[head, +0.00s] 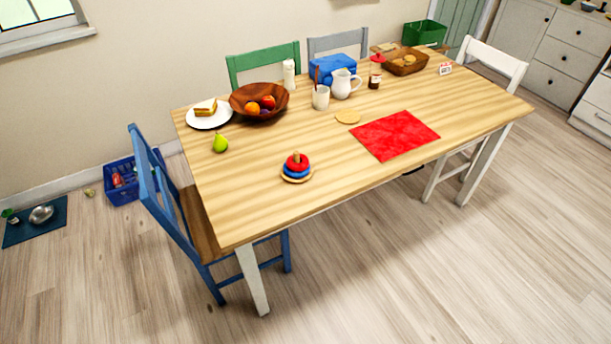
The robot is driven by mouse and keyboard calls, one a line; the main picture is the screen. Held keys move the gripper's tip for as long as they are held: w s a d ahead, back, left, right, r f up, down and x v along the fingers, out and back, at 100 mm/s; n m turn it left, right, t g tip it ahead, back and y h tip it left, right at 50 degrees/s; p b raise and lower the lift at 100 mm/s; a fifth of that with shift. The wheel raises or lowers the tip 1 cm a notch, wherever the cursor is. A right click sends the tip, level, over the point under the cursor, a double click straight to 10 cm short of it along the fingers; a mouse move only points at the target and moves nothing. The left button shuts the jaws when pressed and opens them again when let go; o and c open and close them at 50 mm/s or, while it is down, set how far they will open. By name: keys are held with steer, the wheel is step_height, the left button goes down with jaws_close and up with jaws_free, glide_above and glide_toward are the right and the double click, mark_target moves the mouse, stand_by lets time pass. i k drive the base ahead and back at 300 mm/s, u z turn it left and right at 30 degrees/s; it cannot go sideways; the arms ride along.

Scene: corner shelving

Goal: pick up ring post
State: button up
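The ring post (296,167) stands upright near the front edge of the wooden table, left of the middle. It has a wooden base, a blue ring low down, a red ring above it and a light wooden tip on top. Nothing covers it in the head view. My gripper is not in view.
On the table (245,195), a green pear (220,143) lies left of the ring post and a red mat (395,135) lies to the right. A wooden fruit bowl (240,103) stands behind. A blue chair (165,200) is at the left end. The floor in front is clear.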

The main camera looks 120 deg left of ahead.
mark_target(296, 154)
steer(key=i, duration=0.1)
steer(key=z, duration=0.75)
steer(key=k, duration=0.15)
steer(key=u, duration=2.55)
steer(key=k, duration=0.2)
steer(key=u, duration=1.95)
steer(key=k, duration=0.25)
steer(key=u, duration=1.4)
